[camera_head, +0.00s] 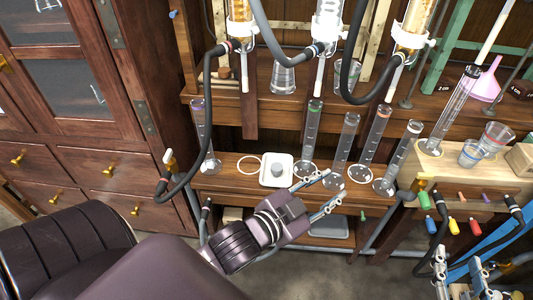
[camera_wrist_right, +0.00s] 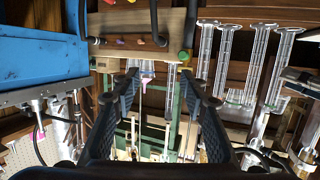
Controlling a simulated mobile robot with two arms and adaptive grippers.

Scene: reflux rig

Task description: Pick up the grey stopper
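The grey stopper (camera_head: 278,170) sits on a small white square tray (camera_head: 267,181) on the wooden bench in the head view. My left gripper (camera_head: 331,191) is just to the right of the tray and nearer the camera. Its two fingers are spread, with nothing seen between them, and it is apart from the stopper. My right gripper (camera_head: 460,262) is low at the right, far from the stopper. Its fingers are apart and empty, as the right wrist view (camera_wrist_right: 162,85) also shows. I cannot make out the stopper in the wrist view.
Several tall glass cylinders, one here (camera_head: 310,140), stand right of the tray, close to my left gripper. A white ring (camera_head: 239,167) lies left of the tray. A black hose (camera_head: 190,190) hangs at the left. A rack with coloured handles (camera_head: 452,226) is near my right gripper.

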